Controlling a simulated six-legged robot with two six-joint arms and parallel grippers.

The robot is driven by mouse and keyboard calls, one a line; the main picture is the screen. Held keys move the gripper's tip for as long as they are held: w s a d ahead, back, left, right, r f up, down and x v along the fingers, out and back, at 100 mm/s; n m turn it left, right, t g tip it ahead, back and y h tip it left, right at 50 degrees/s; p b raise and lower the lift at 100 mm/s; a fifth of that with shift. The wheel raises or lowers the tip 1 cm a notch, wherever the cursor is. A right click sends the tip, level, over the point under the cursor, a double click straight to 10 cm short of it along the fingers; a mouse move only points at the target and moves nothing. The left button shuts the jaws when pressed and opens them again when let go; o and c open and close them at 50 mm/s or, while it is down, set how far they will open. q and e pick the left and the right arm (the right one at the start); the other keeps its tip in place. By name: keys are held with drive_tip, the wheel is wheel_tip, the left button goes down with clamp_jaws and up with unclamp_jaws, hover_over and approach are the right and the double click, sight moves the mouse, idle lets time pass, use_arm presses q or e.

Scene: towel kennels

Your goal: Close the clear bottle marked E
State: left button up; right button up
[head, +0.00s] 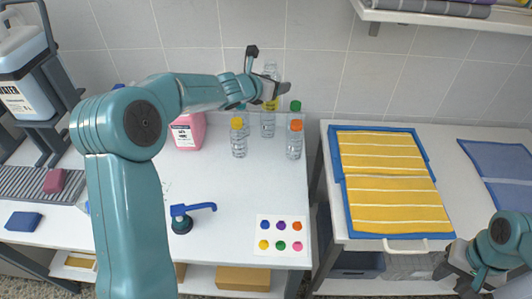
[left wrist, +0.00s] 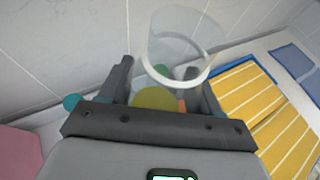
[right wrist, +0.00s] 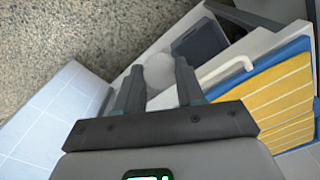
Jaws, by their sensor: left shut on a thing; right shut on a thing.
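My left gripper (head: 268,75) is shut on a clear, hollow, cup-like piece (left wrist: 180,45), held above the bottles at the back of the white table. Below it stands a clear bottle (head: 268,125) with yellow at its top (head: 270,104). A yellow disc (left wrist: 155,98) shows behind the fingers in the left wrist view. Other clear bottles have a yellow cap (head: 238,138), an orange cap (head: 294,139) and a green cap (head: 295,106). I cannot read an E on any. My right gripper (head: 455,270), low at the right, is shut on a pale round thing (right wrist: 158,72).
A pink jug (head: 188,132) stands left of the bottles, partly behind my left arm. Yellow striped towels (head: 385,180) lie on the right table, which has a white handle (head: 405,246).

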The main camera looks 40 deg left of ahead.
use_arm(q)
drive_tip(key=shift+s+a+f, duration=0.2)
drive_tip(key=shift+a+f, duration=0.3)
drive_tip(key=shift+a, duration=0.2)
use_arm(e)
drive_tip(key=shift+a, duration=0.1)
use_arm(q)
drive_tip(key=shift+d, duration=0.1)
drive_tip(key=shift+d, duration=0.1)
use_arm(e)
drive_tip(key=shift+w, duration=0.1)
